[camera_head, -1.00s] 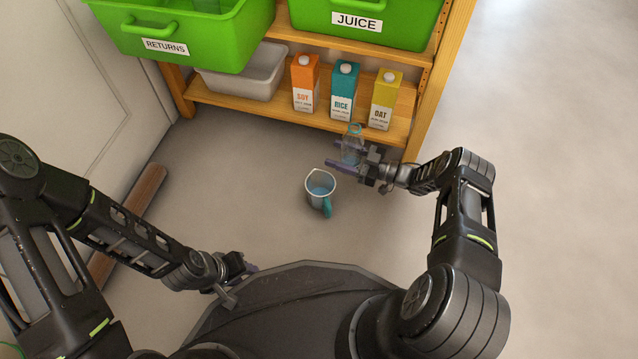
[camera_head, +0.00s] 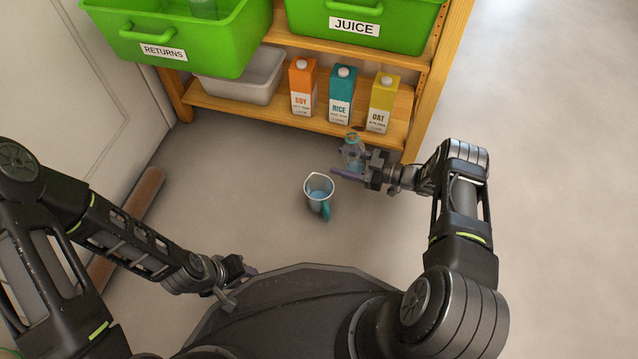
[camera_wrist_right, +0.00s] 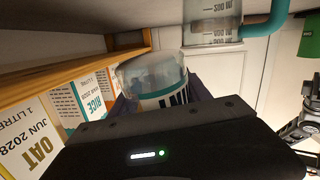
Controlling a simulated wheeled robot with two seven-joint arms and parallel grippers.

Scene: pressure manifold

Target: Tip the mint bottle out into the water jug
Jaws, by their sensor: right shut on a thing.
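The mint bottle (camera_head: 353,154) is clear, with a teal ring near its top, and looks roughly upright in the head view. My right gripper (camera_head: 350,168) is shut on it, in front of the lower shelf. In the right wrist view the bottle (camera_wrist_right: 150,78) fills the space between the fingers, its label partly hidden. The water jug (camera_head: 318,187) is clear with a teal handle and holds bluish water. It appears to stand on the floor, below and left of the bottle, apart from it. It also shows in the wrist view (camera_wrist_right: 213,25). My left gripper (camera_head: 243,287) is open and empty.
Soy (camera_head: 303,88), rice (camera_head: 341,95) and oat (camera_head: 382,104) cartons and a grey bin (camera_head: 240,80) stand on the low shelf behind the bottle. Green returns (camera_head: 190,45) and juice (camera_head: 365,25) crates sit above. The floor around the jug is clear.

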